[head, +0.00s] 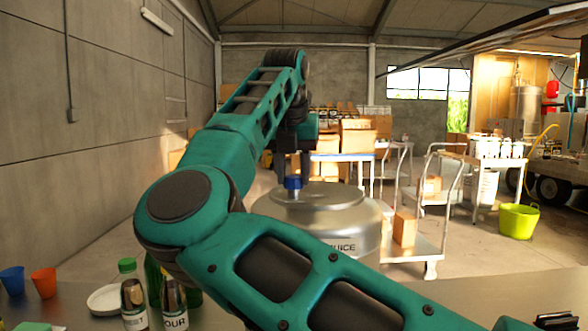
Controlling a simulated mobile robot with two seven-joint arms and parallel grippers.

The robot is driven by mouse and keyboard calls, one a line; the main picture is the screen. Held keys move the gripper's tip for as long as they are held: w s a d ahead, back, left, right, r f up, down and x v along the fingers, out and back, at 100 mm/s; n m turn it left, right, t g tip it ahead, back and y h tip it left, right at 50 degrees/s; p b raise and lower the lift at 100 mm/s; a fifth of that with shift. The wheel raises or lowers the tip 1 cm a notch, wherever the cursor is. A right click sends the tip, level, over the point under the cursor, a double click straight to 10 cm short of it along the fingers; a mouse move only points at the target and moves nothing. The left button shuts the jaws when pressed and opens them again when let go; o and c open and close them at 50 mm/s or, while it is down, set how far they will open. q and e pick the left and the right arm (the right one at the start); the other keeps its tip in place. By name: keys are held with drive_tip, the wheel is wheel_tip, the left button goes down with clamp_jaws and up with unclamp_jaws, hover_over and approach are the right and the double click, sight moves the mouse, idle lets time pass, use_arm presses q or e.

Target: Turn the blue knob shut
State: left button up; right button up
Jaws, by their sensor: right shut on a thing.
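The blue knob (293,182) sits on top of a large silver metal tank (315,200) with a label ending in "UICE" on its front. My right arm rises across the middle of the head view and bends down over the tank. Its dark gripper (292,168) points down and is shut on the blue knob. The fingers partly cover the knob, and its turn angle cannot be told. My arm hides the tank's lower left part. My left gripper is not in view.
Behind the tank are a cart (420,242) with boxes and a lime-green tub (519,220) on the floor.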

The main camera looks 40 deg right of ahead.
drive_tip(key=m+g, duration=0.1)
drive_tip(key=m, duration=0.2)
drive_tip(key=m+g, duration=0.1)
drive_tip(key=m, duration=0.2)
drive_tip(key=shift+w+a+h, duration=0.1)
drive_tip(key=shift+w+h, duration=0.05)
drive_tip(key=shift+h, duration=0.25)
drive_tip(key=shift+m, duration=0.4)
drive_tip(key=o, duration=1)
drive_tip(key=v, duration=0.8)
drive_tip(key=w+v, duration=0.1)
drive_tip(key=v, duration=0.3)
drive_tip(key=shift+s+a+r, duration=0.2)
drive_tip(key=shift+s+r, duration=0.05)
drive_tip(key=shift+r, duration=0.15)
